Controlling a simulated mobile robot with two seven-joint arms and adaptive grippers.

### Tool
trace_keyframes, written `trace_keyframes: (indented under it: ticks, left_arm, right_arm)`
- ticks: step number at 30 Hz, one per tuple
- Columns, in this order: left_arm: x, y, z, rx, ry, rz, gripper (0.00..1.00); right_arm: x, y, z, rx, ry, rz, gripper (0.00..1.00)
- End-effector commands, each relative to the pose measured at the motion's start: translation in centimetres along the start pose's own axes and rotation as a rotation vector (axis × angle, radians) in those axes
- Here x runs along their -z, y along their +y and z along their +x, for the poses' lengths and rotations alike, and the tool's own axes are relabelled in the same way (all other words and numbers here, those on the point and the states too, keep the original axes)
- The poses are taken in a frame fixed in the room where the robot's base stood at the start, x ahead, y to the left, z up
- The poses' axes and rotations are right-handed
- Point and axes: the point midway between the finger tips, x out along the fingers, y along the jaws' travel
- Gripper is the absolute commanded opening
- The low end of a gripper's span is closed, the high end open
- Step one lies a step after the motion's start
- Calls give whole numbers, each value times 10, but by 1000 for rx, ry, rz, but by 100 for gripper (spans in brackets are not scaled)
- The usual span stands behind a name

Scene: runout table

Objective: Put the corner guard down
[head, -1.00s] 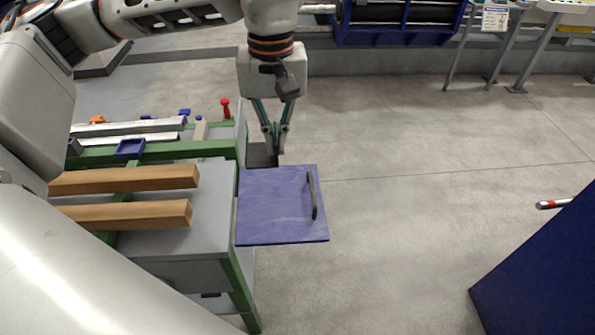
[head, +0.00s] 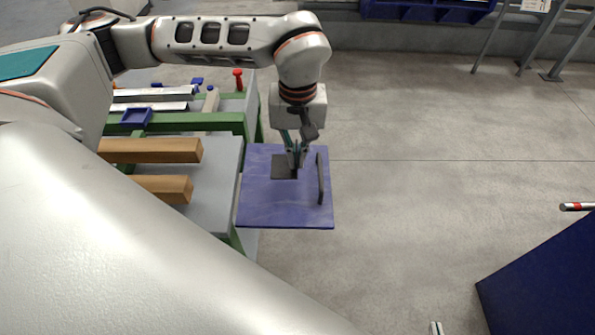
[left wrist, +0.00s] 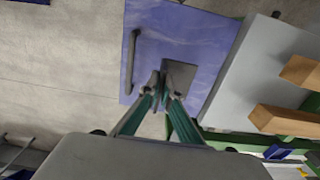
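The corner guard, a small dark grey square-looking piece (head: 283,167), is pinched at its edge by my left gripper (head: 296,158). The left wrist view also shows the guard (left wrist: 181,78) at the closed fingertips (left wrist: 160,86). It is over the blue panel (head: 270,207), which has a black bar handle (head: 321,180) to the right of the gripper. I cannot tell whether the guard touches the panel. A small white and green tip (head: 436,327) at the bottom edge looks like part of my right gripper; the rest is out of frame.
Left of the panel is a grey table with green framing (head: 190,122), two wooden beams (head: 150,150), metal bars, a small blue tray (head: 136,117) and a red item (head: 238,79). Open floor lies to the right, with a dark blue surface (head: 545,275) at lower right.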

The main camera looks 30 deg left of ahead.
Motion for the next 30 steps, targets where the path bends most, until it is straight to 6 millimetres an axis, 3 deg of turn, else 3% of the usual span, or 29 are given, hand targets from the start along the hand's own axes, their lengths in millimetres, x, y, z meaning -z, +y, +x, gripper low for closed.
trace_keyframes:
  ticks: [8,15,26,29,30]
  left_arm:
    - [0,1,22,-1,0,0,0]
    - [0,1,53,0,-1,0,0]
    - [0,1,57,-1,1,0,0]
    - [1,1,57,-1,1,0,21]
    - [1,1,57,-1,1,0,21]
  right_arm:
    - [-2,2,2,-3,-3,-3,0]
    - [-7,1,3,-3,-7,-5,0]
    - [-4,3,4,-6,-1,-7,0]
    - [-4,3,4,-6,-1,-7,0]
    - [-3,3,4,-6,-1,-7,0]
